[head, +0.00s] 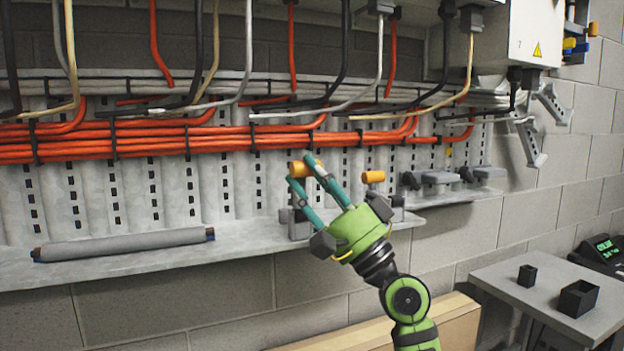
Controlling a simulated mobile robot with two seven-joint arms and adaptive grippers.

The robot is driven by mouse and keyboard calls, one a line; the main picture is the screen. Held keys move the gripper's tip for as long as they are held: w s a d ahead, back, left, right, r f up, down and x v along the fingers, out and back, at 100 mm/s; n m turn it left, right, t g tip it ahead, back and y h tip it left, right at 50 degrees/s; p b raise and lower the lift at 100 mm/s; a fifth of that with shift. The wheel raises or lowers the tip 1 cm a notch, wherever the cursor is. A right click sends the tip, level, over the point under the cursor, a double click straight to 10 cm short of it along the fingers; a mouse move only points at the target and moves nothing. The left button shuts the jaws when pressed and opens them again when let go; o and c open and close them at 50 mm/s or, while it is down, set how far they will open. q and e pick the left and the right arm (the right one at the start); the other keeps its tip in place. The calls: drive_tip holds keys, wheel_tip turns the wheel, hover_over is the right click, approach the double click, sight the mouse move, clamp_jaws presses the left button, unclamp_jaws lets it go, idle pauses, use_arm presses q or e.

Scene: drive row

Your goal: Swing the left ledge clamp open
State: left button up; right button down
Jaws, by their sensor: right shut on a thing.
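The left ledge clamp (299,228) is a grey block with an orange handle (297,169) standing up above it, at the ledge's front edge. My right gripper (302,171), green with teal fingers, reaches up from the lower right and is shut on this orange handle. The fingers and palm hide part of the clamp. A second clamp with an orange handle (373,177) stands just to the right, partly behind my gripper. My left gripper is not in view.
The grey ledge (150,262) runs along the block wall, with a grey roll (125,244) lying on its left part. Orange cables (150,145) run above. Flat grey clamps (438,180) sit further right. A side table (548,295) at lower right holds two black boxes.

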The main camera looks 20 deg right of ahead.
drive_tip(key=shift+a, duration=0.1)
drive_tip(key=c, duration=1.1)
unclamp_jaws()
drive_tip(key=shift+o, duration=0.2)
drive_tip(key=shift+f, duration=0.1)
drive_tip(key=v, duration=1.2)
drive_tip(key=shift+c, duration=0.4)
